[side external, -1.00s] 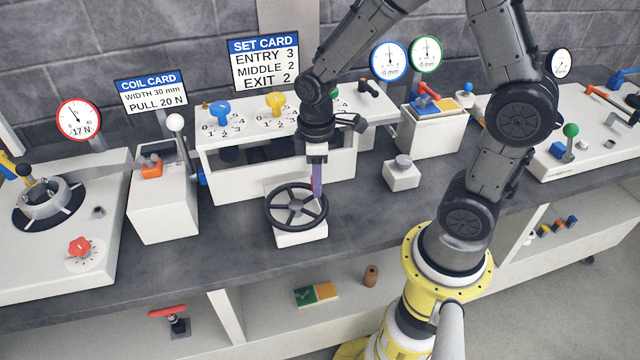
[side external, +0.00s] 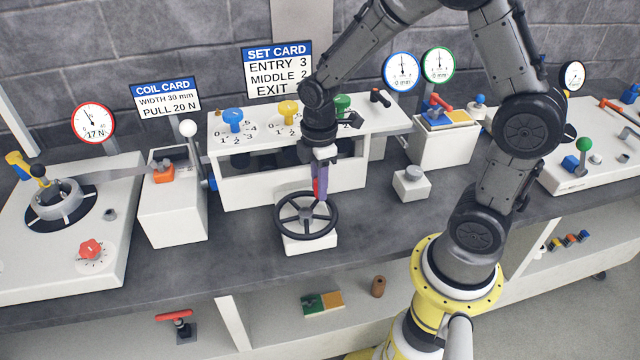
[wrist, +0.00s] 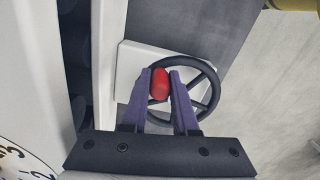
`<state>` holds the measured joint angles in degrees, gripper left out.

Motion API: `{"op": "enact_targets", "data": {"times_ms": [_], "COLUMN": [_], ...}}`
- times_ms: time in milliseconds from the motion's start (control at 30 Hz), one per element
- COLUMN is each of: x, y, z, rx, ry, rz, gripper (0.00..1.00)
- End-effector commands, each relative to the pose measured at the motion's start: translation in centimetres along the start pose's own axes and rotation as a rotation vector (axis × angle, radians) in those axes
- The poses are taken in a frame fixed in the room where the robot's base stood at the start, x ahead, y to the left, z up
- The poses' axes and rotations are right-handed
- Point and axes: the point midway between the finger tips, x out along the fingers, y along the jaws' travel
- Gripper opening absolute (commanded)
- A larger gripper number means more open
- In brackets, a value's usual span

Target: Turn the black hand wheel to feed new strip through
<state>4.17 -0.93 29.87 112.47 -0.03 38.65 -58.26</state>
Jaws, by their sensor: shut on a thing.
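The black hand wheel (side external: 283,222) stands on a small white block (side external: 318,243) at the front of the bench. It has several spokes and a red handle (wrist: 160,84) on its rim. My gripper (side external: 319,193) points down at the far side of the rim, with its purple fingers shut on the red handle. In the wrist view my gripper (wrist: 160,73) has one finger on each side of the handle, and part of the wheel (wrist: 216,92) shows behind the fingers. In the side view the fingers hide most of the handle.
A white roller housing (side external: 240,190) with blue, yellow and green knobs stands close behind the wheel. A white block with a grey button (side external: 412,183) sits to the right. A box with a white-ball lever (side external: 188,128) is at left. The bench between is clear.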

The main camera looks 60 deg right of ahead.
Motion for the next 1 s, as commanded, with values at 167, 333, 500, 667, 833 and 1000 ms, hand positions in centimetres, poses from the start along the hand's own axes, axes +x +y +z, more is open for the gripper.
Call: {"op": "enact_targets", "data": {"times_ms": [167,333,500,667,833,1000], "x": [-0.2,-0.1,-0.1,-0.1,-1.4,-4.7], "y": [0.1,0.1,0.1,0.0,0.1,0.2], "z": [-0.1,-0.1,-0.1,0.0,-0.1,-0.1], "rx": [0.001,0.002,0.002,0.002,0.002,0.002], "ry": [0.004,0.003,0.002,0.001,0.003,0.005], "rz": [0.005,0.004,0.002,0.002,0.005,0.008], "gripper": [0.00,0.51,0.57,0.57,0.57,0.57]}}
